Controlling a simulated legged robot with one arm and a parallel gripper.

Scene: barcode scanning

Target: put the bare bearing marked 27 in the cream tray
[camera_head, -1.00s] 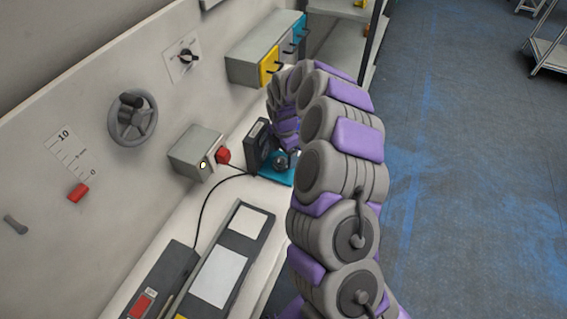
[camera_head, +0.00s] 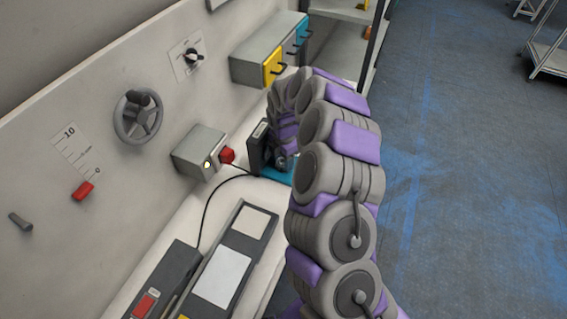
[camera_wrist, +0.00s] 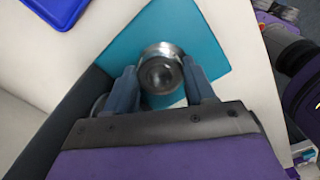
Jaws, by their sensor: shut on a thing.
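In the wrist view a shiny round metal bearing (camera_wrist: 161,70) sits between the two fingers of my gripper (camera_wrist: 162,88), which is shut on it. It is held over or on a teal mat (camera_wrist: 205,38); I cannot tell if it touches the mat. No number can be read on it. In the head view my arm hides most of the gripper (camera_head: 281,160), which is beside a dark upright box (camera_head: 256,147) at the teal mat (camera_head: 276,174). I cannot make out a cream tray in either view.
A blue tray (camera_wrist: 62,8) lies at the top left of the wrist view. In the head view, a grey box with a red button (camera_head: 227,156), a black cable and a dark panel with white cards (camera_head: 222,276) are on the bench. A wall with a handwheel (camera_head: 137,117) stands left.

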